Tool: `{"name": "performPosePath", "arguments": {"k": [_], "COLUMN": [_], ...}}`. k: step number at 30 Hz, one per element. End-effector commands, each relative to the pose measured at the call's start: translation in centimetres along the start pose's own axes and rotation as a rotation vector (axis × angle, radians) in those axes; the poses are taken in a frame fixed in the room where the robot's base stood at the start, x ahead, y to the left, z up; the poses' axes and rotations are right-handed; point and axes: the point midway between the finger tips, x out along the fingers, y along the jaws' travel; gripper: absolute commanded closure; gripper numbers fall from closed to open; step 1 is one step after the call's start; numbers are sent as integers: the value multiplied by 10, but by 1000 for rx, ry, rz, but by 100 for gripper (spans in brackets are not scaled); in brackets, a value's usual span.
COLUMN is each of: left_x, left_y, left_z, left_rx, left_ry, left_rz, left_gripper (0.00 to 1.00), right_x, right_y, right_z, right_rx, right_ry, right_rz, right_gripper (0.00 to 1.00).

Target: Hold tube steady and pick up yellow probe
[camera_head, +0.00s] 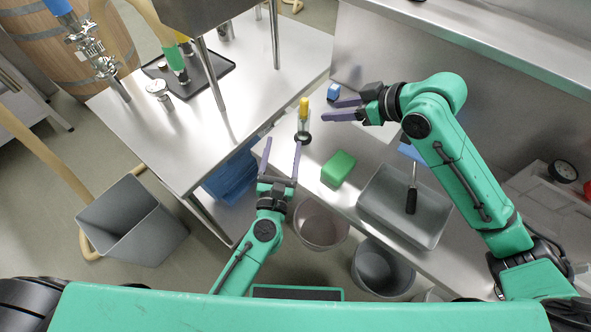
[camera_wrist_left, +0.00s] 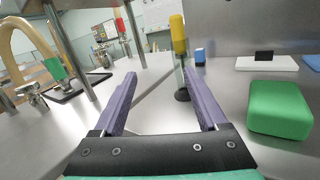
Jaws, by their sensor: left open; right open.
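The yellow probe (camera_head: 304,104) stands upright in a clear tube (camera_head: 303,126) with a dark round base on the steel table. In the left wrist view the yellow probe (camera_wrist_left: 178,33) tops the tube (camera_wrist_left: 181,75), just beyond the right finger. My left gripper (camera_head: 282,158) is open and empty, short of the tube, with its fingers pointing toward it. It also shows in the left wrist view (camera_wrist_left: 160,95). My right gripper (camera_head: 342,109) is open and empty to the right of the tube, its fingers pointing left toward the probe.
A green sponge (camera_head: 339,168) lies right of the tube; a small blue block (camera_head: 334,91) sits behind it. A grey tray (camera_head: 373,204) holds a black-handled tool (camera_head: 411,198). Grey bins (camera_head: 381,270) stand below.

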Motion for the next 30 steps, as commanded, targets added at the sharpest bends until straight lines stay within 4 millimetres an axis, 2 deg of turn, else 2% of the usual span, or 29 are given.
{"name": "performPosePath", "arguments": {"k": [1, 3, 6, 8, 11, 24, 30], "left_x": [-16, -32, -41, -39, -24, 80, 101], "left_y": [-14, -29, -38, -40, -39, -42, -42], "left_z": [-8, -16, -20, -21, -22, -31, -34], "left_rx": [-45, -92, -125, -129, -127, -124, -123], "left_ry": [37, 76, 101, 103, 101, 99, 101], "left_rz": [-5, -8, -9, -8, -7, -12, -13], "left_gripper": [25, 25, 25, 25, 25, 25, 25], "right_x": [0, 0, 0, 0, 0, 0, 0], "right_y": [0, 0, 0, 0, 0, 0, 0], "right_z": [0, 0, 0, 0, 0, 0, 0], "right_rx": [0, 0, 0, 0, 0, 0, 0], "right_ry": [0, 0, 0, 0, 0, 0, 0], "right_rz": [0, 0, 0, 0, 0, 0, 0], "right_gripper": [50, 50, 50, 50, 50, 50, 50]}}
